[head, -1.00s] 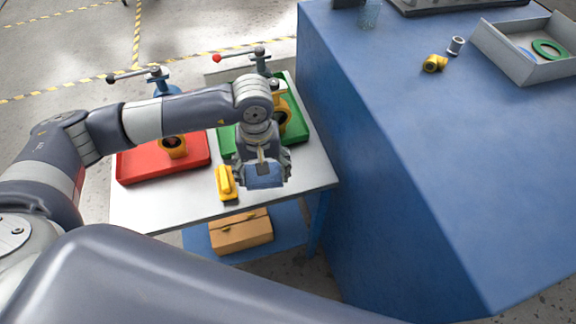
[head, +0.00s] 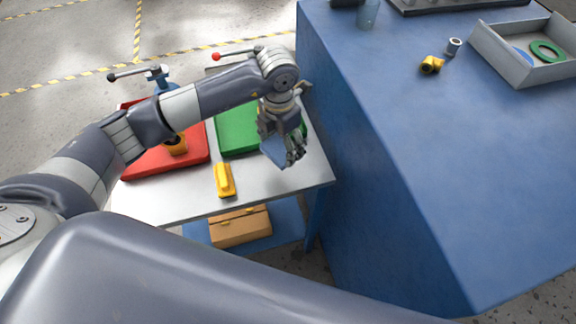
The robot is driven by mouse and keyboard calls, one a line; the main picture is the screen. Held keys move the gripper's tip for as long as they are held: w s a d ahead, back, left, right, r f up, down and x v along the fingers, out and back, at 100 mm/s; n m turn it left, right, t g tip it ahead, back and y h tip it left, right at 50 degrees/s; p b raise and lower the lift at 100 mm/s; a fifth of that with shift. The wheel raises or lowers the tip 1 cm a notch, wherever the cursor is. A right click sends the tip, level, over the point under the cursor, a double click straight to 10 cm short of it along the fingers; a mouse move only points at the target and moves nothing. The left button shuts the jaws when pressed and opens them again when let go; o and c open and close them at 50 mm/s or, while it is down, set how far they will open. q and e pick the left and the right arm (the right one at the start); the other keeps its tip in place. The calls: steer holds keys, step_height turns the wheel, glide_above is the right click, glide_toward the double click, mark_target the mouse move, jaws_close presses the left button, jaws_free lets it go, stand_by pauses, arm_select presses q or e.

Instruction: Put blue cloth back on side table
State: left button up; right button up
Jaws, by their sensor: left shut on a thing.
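My left gripper (head: 283,146) is shut on the blue cloth (head: 274,151), which hangs at its fingers as a small flat blue patch. The gripper is over the right part of the white side table (head: 202,204), beside the front right corner of the green tray. I cannot tell whether the cloth touches the table top. My right gripper is not in view.
A green tray (head: 233,133), a red tray (head: 152,163) and a yellow tool (head: 224,179) are on the side table. A cardboard box (head: 240,229) is on its lower shelf. A tall blue workbench (head: 420,150) stands close on the right, with a grey bin (head: 500,62).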

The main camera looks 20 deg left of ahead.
arm_select(q)
steer(key=n, duration=0.4)
steer(key=w+n, duration=0.1)
steer(key=n, duration=0.1)
steer(key=shift+w+d+r+n, duration=0.1)
steer(key=shift+d+r+n, duration=0.1)
steer(key=shift+d+n, duration=0.15)
steer(key=n, duration=0.4)
steer(key=n+p, duration=0.1)
steer(key=n, duration=0.1)
steer(key=shift+w+d+r, duration=0.1)
steer(key=shift+w+d, duration=0.15)
steer(key=shift+w, duration=0.1)
step_height(320, 180, down, 5)
steer(key=shift+f+p, duration=0.1)
steer(key=shift+p, duration=0.8)
step_height(320, 180, down, 4)
steer(key=shift+r+p, duration=0.1)
steer(key=shift+p, duration=0.4)
steer(key=shift+f, duration=0.5)
steer(key=shift+f, duration=0.1)
steer(key=o, duration=1)
steer(key=shift+o, duration=0.2)
